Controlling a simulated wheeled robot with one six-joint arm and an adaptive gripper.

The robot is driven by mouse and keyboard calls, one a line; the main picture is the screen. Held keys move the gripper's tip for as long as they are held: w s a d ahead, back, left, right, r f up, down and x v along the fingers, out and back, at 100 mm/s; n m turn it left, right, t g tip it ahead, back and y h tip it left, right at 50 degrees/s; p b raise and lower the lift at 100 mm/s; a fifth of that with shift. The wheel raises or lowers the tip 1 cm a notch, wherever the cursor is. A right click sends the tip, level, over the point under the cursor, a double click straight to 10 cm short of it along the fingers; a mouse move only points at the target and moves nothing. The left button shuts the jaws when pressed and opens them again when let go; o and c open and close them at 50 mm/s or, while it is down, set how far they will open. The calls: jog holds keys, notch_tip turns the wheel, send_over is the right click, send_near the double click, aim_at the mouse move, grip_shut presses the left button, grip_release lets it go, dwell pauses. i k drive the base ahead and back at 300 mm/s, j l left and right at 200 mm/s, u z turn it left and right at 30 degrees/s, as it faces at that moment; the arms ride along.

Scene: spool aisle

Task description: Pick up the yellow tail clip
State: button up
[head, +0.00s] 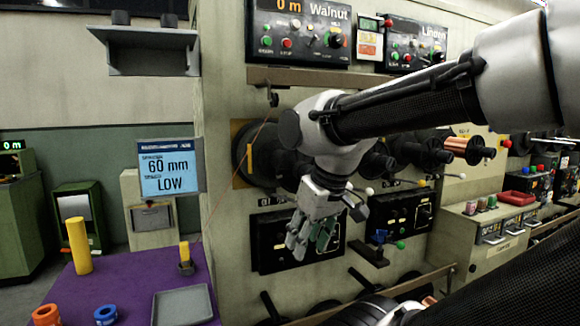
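A small yellow piece (184,250), which looks like the yellow tail clip, stands upright in a dark holder (186,268) on the purple table top. A thin reddish line comes down toward it from a small guide on the machine. My gripper (311,246) hangs in front of the machine panel, to the right of the table and apart from the yellow piece. Its fingers point down and look spread, with nothing visible between them.
The purple table (128,282) also holds a tall yellow cylinder (78,246), an orange ring (46,315), a blue ring (105,314) and a grey tray (182,306). A screen (167,172) reading "60 mm LOW" stands behind. Spools and panels line the machine.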

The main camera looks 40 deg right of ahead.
aim_at(186, 262)
jog(key=j, duration=0.6)
jog(key=i+j, duration=0.15)
jog(key=j, duration=1)
jog(key=i+j, duration=0.15)
jog(key=j, duration=0.4)
